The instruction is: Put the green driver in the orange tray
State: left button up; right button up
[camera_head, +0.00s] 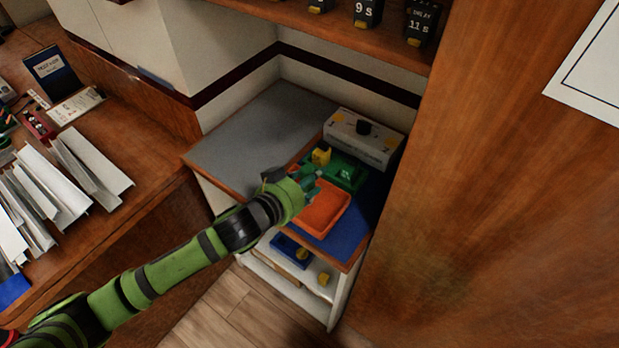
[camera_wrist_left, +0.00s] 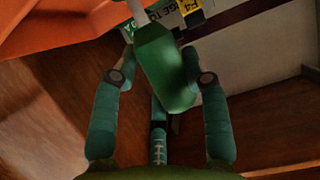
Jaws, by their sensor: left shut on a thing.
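My left gripper (camera_head: 308,182) reaches in from the left over the small cabinet, beside the orange tray (camera_head: 325,209). In the left wrist view the left gripper (camera_wrist_left: 163,75) is shut on the green driver (camera_wrist_left: 165,70), whose thick green handle sits between the two fingers and whose pale shaft points to the top of the picture. The orange tray also shows at the top left of that view (camera_wrist_left: 50,25). In the head view the driver is hard to tell from the gripper. My right gripper is not in view.
A green tray (camera_head: 345,172), a yellow block (camera_head: 321,156) and a white box with a black knob (camera_head: 363,138) stand behind the orange tray. The grey cabinet top (camera_head: 262,135) is clear at left. A wooden panel (camera_head: 500,190) rises close on the right.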

pick_arm(q)
jog(key=shift+f, duration=0.2)
jog(key=shift+f, duration=0.2)
jog(key=o, duration=1.2)
jog(key=shift+r, duration=0.1)
